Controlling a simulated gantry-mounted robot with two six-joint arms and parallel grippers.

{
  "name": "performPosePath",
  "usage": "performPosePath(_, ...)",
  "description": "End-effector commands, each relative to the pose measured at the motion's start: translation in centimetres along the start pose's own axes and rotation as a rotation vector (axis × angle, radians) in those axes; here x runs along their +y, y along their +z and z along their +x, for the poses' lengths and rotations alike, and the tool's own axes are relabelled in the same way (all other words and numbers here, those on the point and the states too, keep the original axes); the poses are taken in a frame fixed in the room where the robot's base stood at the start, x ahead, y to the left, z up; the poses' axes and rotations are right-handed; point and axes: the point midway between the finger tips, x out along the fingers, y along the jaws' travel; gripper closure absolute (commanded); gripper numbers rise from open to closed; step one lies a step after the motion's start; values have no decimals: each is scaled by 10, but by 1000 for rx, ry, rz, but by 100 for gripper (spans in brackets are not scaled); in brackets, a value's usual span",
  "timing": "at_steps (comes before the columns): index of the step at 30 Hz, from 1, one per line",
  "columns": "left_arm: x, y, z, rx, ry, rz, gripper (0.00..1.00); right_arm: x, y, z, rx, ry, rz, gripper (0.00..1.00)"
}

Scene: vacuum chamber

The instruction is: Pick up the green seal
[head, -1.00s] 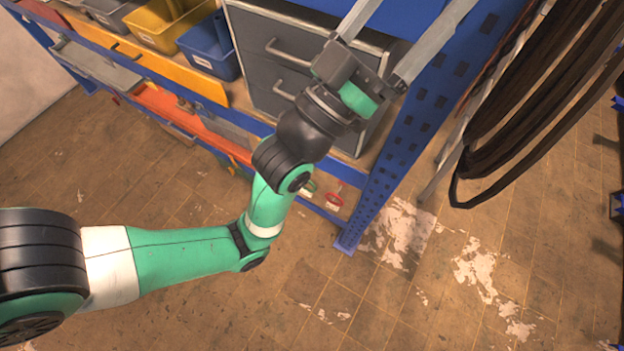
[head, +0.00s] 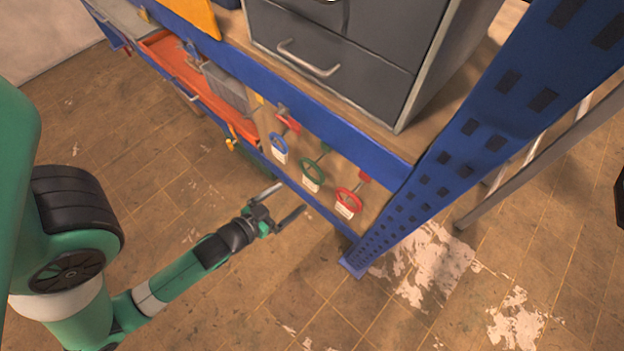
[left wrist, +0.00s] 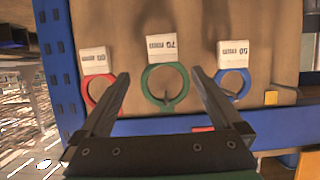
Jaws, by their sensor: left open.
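The green seal (head: 305,168) is a ring with a white tag, on the lower shelf of the blue rack. It lies between a red ring (head: 348,197) and a blue ring (head: 278,142). My left gripper (head: 291,197) is open and empty, just in front of the shelf, its fingers pointing at the rings. In the left wrist view the green ring (left wrist: 149,92) shows between the two open fingers of the left gripper (left wrist: 160,76), its tag above it. The red ring (left wrist: 88,98) is left of the fingers and the blue ring (left wrist: 245,88) right. My right gripper is not in view.
The blue rack post (head: 440,160) stands right of the rings. A blue shelf beam (head: 330,125) runs above them, with a grey drawer cabinet (head: 335,55) on top. An orange tray (head: 180,60) is further left. The floor (head: 250,290) in front is clear.

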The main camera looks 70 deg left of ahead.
Motion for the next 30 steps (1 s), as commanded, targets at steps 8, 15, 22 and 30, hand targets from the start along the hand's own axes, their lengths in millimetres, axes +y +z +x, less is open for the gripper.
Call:
performPosePath(8, 0, 0, 51, 4, 0, 0, 0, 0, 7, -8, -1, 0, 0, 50)
performPosePath(15, -1, -1, 63, 1, 0, 1, 0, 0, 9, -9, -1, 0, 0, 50)
performPosePath(22, -6, 3, 98, 4, -1, 1, 0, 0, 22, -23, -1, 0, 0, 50)
performPosePath(30, -5, 0, 113, 0, 1, 2, 0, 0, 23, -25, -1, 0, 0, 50)
